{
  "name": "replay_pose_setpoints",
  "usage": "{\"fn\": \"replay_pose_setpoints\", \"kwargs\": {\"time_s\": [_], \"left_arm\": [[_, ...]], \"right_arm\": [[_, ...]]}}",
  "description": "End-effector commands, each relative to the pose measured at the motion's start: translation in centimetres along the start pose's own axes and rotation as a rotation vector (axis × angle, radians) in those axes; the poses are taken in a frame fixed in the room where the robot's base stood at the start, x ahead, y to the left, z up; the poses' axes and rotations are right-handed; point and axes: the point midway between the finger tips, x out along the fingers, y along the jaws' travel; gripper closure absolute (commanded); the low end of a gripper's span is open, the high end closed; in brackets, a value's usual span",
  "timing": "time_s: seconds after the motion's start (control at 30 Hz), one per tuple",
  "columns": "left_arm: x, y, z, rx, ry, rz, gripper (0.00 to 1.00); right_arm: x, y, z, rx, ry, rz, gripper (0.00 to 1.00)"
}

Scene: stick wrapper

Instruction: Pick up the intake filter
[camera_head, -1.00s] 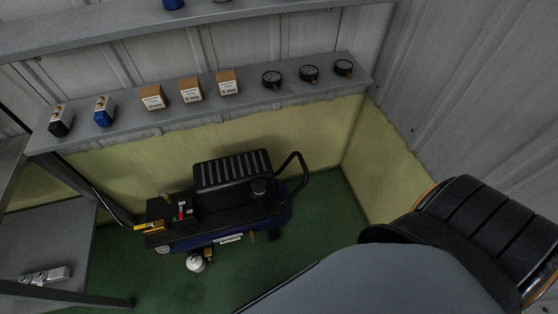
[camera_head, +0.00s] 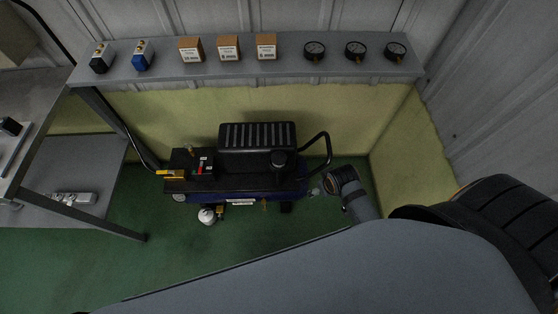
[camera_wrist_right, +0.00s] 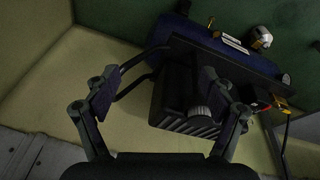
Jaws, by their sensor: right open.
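The black compressor (camera_head: 240,185) stands on the green floor under the shelf. A small round black part (camera_head: 279,160), which looks like the intake filter, sits on its top at the right, beside the ribbed cover. In the right wrist view this ribbed round part (camera_wrist_right: 199,115) shows grey, still on the compressor. My right gripper (camera_wrist_right: 160,88) is open and empty, with the compressor beyond its fingers and the round part close to the line of the right finger. In the head view my right wrist is right of the compressor; its fingers are hard to make out. My left gripper is not in view.
A black handle (camera_head: 325,150) loops up at the compressor's right end. A grey shelf (camera_head: 300,82) above carries gauges, boxes and small switches. A grey table (camera_head: 45,95) stands at the left. Green floor in front is clear; yellow-green walls close the corner.

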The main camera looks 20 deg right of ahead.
Motion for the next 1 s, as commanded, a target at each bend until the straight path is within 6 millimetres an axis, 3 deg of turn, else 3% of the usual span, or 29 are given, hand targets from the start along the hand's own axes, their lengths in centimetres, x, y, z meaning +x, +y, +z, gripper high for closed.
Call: {"fn": "replay_pose_setpoints", "kwargs": {"time_s": [0.17, 0.23, 0.47, 0.7, 0.9, 1.0], "left_arm": [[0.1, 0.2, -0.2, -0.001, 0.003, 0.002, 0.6], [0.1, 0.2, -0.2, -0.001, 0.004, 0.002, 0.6], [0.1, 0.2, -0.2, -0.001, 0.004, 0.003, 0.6], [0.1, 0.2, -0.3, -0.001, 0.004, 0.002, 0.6], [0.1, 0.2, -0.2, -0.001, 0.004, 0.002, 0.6], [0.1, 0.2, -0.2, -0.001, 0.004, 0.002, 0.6]], "right_arm": [[-6.0, 0.0, -2.8, -0.047, 0.021, 0.003, 0.17], [-7.2, -0.1, -4.3, -0.107, 0.005, 0.002, 0.17], [-5.2, -1.2, -8.6, -0.321, -0.072, -0.031, 0.17], [-2.8, -4.3, -14.5, -0.613, -0.144, -0.116, 0.17], [-2.6, -7.7, -19.1, -0.879, -0.183, -0.196, 0.17], [-2.7, -8.4, -19.9, -0.941, -0.193, -0.215, 0.17]]}}
